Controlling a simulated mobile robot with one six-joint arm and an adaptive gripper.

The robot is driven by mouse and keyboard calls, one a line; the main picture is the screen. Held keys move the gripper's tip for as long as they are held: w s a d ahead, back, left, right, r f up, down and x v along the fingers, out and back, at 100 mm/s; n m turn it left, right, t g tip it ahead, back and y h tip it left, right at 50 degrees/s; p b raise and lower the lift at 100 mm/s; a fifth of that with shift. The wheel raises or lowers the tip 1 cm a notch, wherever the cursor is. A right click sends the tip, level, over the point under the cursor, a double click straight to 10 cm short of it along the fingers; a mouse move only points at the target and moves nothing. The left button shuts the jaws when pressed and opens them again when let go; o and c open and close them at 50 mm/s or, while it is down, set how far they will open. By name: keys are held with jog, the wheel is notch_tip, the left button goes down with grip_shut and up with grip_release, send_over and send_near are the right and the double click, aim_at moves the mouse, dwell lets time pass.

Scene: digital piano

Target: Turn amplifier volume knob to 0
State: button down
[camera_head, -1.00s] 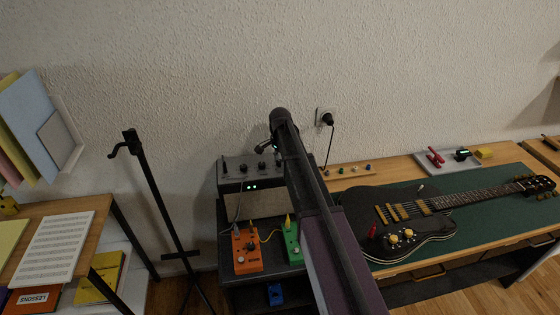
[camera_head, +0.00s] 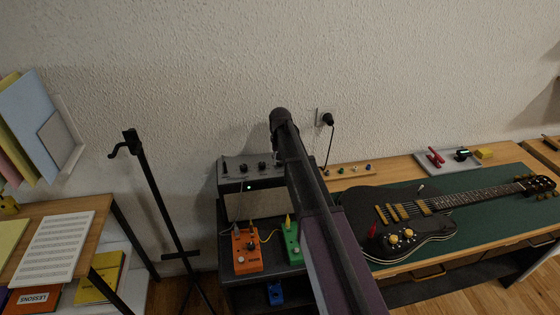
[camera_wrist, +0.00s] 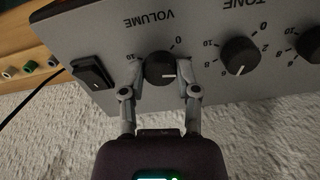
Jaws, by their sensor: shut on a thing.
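The grey amplifier (camera_head: 232,174) stands at the back left of the bench, against the wall. In the wrist view its panel (camera_wrist: 221,94) appears upside down. The black volume knob (camera_wrist: 158,66) sits under the VOLUME label, with its white pointer line toward the picture's right. The 0 mark (camera_wrist: 178,41) is at its upper right and the 10 mark at its left. My gripper (camera_wrist: 163,76) is shut on the knob, one finger on each side. In the head view my arm hides the gripper and the volume knob.
A tone knob (camera_wrist: 238,55) and another knob (camera_wrist: 311,45) are beside the volume knob; a rocker switch (camera_wrist: 92,73) is on its other side. Orange (camera_head: 247,250) and green (camera_head: 292,243) pedals stand in front of the amplifier. A black guitar (camera_head: 400,222) lies to the right.

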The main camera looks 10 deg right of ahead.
jog(key=n, duration=0.5)
jog(key=shift+n, duration=0.3)
jog(key=n, duration=0.5)
jog(key=shift+s, duration=0.1)
jog(key=shift+c, duration=1.7)
grip_release()
jog(key=shift+m, duration=0.4)
